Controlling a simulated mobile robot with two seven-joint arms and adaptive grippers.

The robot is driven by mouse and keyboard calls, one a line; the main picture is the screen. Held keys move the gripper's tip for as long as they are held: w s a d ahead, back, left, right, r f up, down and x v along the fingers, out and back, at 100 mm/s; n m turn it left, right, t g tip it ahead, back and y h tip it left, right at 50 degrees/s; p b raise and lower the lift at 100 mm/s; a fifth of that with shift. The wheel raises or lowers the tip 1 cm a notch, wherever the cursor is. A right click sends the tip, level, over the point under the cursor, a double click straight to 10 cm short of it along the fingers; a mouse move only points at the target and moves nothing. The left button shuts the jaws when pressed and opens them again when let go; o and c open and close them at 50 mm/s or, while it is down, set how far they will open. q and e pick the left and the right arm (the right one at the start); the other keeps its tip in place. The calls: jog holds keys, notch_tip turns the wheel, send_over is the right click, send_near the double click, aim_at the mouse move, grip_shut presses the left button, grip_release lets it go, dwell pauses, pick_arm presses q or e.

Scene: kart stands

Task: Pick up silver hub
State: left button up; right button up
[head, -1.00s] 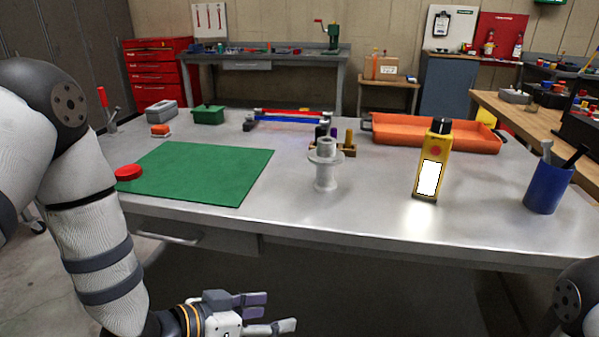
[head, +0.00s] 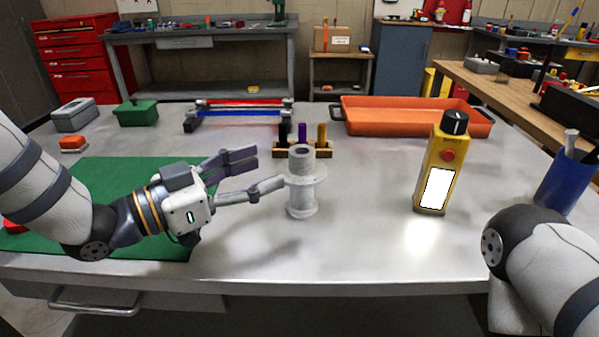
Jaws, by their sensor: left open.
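The silver hub (head: 301,184) stands upright on the metal table, a light grey spool shape with a wide flange and a hole in its top. My left gripper (head: 268,172) is just left of it, its fingers pointing right at the hub's upper part. The gripper is open and nothing shows between its fingers. The tip of the nearer finger is close to the hub's flange; I cannot tell whether they touch. Of my right arm only a part (head: 545,260) shows at the lower right, and its gripper is out of view.
A yellow bottle-like box (head: 434,185) with a black knob stands right of the hub. A small wooden rack (head: 318,152) with pegs is behind it. An orange tray (head: 412,117), a blue cup (head: 562,183) and a green mat (head: 120,172) are also on the table.

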aim_at(291, 159)
pick_arm(q)
jog(key=x, duration=0.8)
jog(key=shift+d, duration=0.35)
jog(key=shift+w, duration=0.1)
grip_shut()
